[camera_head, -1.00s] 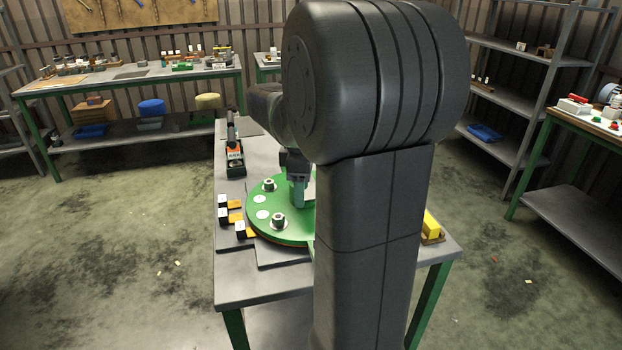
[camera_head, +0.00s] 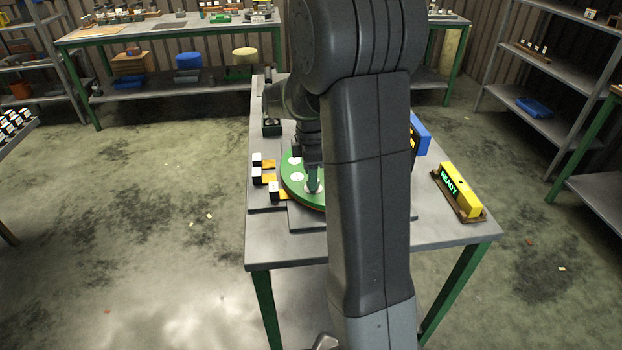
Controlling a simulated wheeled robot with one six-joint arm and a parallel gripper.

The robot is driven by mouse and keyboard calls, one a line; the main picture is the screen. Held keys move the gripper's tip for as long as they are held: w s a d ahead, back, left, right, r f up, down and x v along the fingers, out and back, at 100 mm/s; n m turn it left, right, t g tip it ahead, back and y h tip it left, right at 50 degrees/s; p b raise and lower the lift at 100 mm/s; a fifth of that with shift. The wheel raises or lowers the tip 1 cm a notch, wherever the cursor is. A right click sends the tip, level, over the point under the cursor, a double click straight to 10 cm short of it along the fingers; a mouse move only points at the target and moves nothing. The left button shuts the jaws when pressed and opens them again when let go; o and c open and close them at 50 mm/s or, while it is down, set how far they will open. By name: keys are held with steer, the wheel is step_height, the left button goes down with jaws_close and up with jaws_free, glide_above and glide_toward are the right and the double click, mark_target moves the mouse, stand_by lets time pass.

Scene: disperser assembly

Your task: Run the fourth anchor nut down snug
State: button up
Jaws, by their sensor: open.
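The green round plate (camera_head: 294,193) lies on the grey workbench, partly hidden behind my arm. Two pale round spots (camera_head: 296,177) show on its left part. The fourth anchor nut cannot be made out, and my arm covers the plate's right side.
Several black-and-white blocks with orange parts (camera_head: 268,177) sit left of the plate. The bench's front left is clear.

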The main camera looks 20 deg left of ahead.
steer(key=shift+f, duration=0.95)
steer(key=c, duration=1)
